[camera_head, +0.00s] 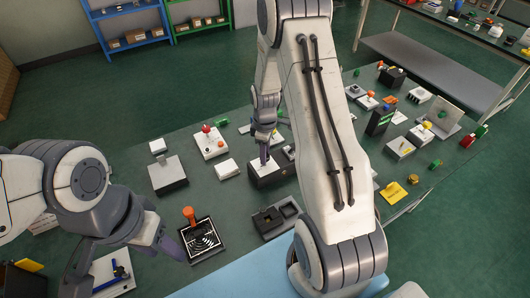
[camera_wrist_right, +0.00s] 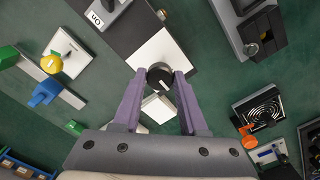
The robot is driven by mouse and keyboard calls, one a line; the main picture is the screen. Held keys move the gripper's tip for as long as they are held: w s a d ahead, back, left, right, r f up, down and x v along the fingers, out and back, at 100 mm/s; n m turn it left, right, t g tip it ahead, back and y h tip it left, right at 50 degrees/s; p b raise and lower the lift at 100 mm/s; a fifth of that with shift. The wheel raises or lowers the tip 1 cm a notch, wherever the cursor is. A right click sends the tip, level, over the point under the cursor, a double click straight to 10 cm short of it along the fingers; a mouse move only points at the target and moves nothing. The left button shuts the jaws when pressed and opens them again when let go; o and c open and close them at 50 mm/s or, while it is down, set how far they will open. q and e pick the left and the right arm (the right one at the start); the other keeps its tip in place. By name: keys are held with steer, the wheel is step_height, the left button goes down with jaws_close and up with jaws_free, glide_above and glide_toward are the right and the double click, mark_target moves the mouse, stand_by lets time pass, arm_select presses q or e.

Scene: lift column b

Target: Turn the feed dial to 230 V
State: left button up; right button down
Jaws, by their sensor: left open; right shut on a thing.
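The feed dial, a round black knob with a pale mark (camera_wrist_right: 160,79), sits at the edge of a white panel (camera_wrist_right: 160,50) in the right wrist view. In the head view the panel is the white top of a dark box (camera_head: 268,168) near the table's middle. My right gripper (camera_head: 264,154) reaches down to this box, and its purple fingers are shut on the dial from both sides. The dial's scale and voltage marks are too small to read. My left gripper (camera_head: 122,258) is open and empty at the table's front left, away from the dial.
An orange-handled unit with a black grille (camera_head: 202,238) stands near my left gripper. A dark tray-like block (camera_head: 277,217) lies in front of the dial box. A grey block (camera_head: 168,174) and a white box with a red knob (camera_head: 208,141) stand to the left. Several devices crowd the right side.

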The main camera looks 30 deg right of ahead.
steer(key=shift+w+r, duration=0.1)
steer(key=shift+c, duration=2.2)
jaws_free()
step_height(320, 180, up, 10)
steer(key=b, duration=0.1)
steer(key=shift+r, duration=0.2)
steer(key=s+a+r, duration=0.2)
steer(key=a, duration=0.3)
steer(key=s+a+r, duration=0.2)
steer(key=a, duration=0.3)
steer(key=s+a+r+m, duration=0.1)
steer(key=s+a+r, duration=0.1)
steer(key=s+a, duration=0.5)
steer(key=s+a+r+m+y, duration=0.1)
steer(key=s+a, duration=0.5)
steer(key=s, duration=0.8)
steer(key=shift+a+r, duration=0.35)
steer(key=shift+r, duration=0.35)
